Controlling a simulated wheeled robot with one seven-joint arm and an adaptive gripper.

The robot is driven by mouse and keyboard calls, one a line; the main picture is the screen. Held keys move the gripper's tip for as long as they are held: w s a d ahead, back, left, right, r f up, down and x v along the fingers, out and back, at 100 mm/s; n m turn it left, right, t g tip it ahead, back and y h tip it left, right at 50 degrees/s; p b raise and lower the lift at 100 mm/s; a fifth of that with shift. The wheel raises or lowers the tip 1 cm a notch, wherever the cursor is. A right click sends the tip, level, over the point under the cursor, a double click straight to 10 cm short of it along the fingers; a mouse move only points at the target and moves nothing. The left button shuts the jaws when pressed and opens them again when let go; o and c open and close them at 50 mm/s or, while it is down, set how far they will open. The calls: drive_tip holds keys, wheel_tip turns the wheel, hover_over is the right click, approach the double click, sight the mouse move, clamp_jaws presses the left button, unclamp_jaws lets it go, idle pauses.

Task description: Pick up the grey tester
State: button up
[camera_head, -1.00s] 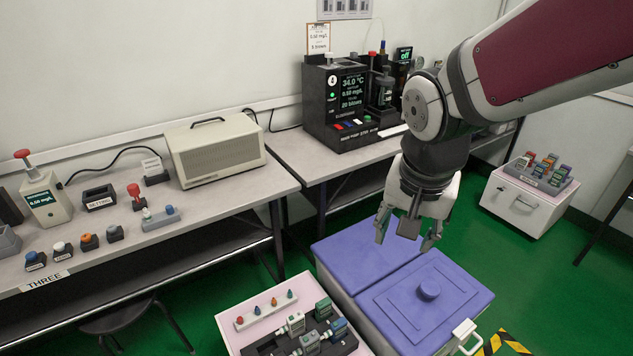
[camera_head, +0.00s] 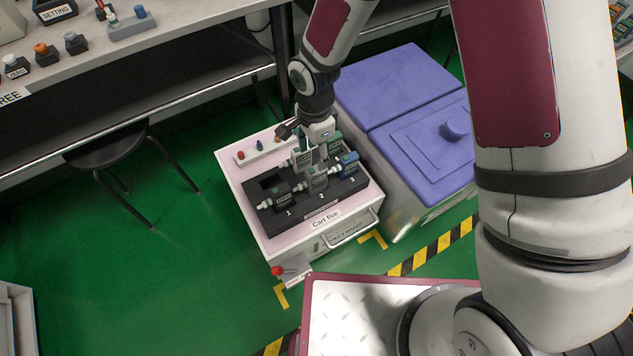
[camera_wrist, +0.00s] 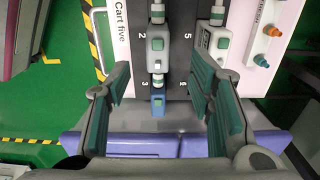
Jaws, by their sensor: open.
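A grey tester (camera_head: 316,179) with a pale connector lies in the slot marked 2 of a black tray (camera_head: 333,195) on the cart. In the wrist view the grey tester (camera_wrist: 157,60) lies above centre. A blue tester (camera_head: 347,165) is in slot 3, and in the wrist view the blue tester (camera_wrist: 158,102) shows between my fingers. A darker tester (camera_head: 281,196) is in slot 1. My gripper (camera_head: 312,144) hangs over the back of the tray, open and empty; it partly hides the rear testers. In the wrist view my gripper (camera_wrist: 162,105) has its fingers wide apart.
The cart (camera_head: 252,203) labelled "Cart five" also carries a pale rack (camera_head: 254,151) of small coloured items. A blue-lidded bin (camera_head: 400,85) stands close on its right. A bench with a stool (camera_head: 110,150) is at left.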

sight(315, 169)
wheel_tip(315, 169, down, 7)
drive_tip(key=shift+r+b, duration=0.2)
drive_tip(key=shift+b, duration=0.7)
drive_tip(key=shift+d+f+b, duration=0.15)
drive_tip(key=shift+f+b, duration=1.1)
drive_tip(key=shift+f, duration=1.45)
clamp_jaws()
